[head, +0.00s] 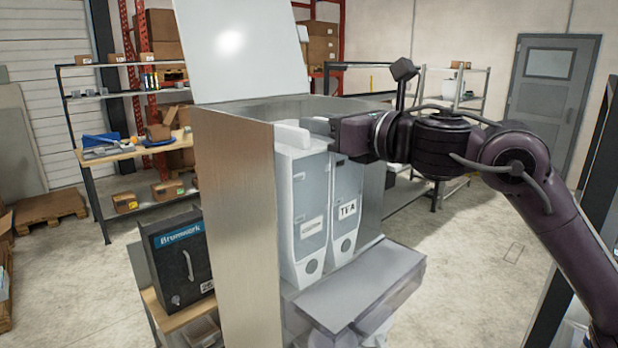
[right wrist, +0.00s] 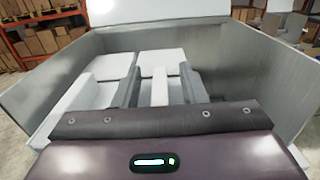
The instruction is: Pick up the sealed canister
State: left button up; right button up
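Two tall pale grey canisters stand side by side in a metal dispenser housing (head: 235,190). The right one (head: 345,205) has a label reading TEA; the left one (head: 302,215) has a label too small to read. I cannot tell which is the sealed one. My right gripper (head: 338,132) is over the top of the TEA canister, its fingertips hidden in the head view. In the right wrist view, my right gripper (right wrist: 160,80) is open, its two dark fingers on either side of a narrow white upright piece (right wrist: 159,88), with gaps visible. My left gripper is out of view.
The housing's lid (head: 240,45) stands raised, and its side walls (right wrist: 265,70) rise around the canisters. A grey shelf (head: 360,285) juts out below them. Shelving (head: 125,130) and a door (head: 552,100) are further back.

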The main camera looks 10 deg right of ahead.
jog(key=shift+s, duration=0.1)
jog(key=shift+d, duration=0.1)
jog(key=shift+c, duration=1.4)
grip_shut()
jog(key=shift+r, duration=0.1)
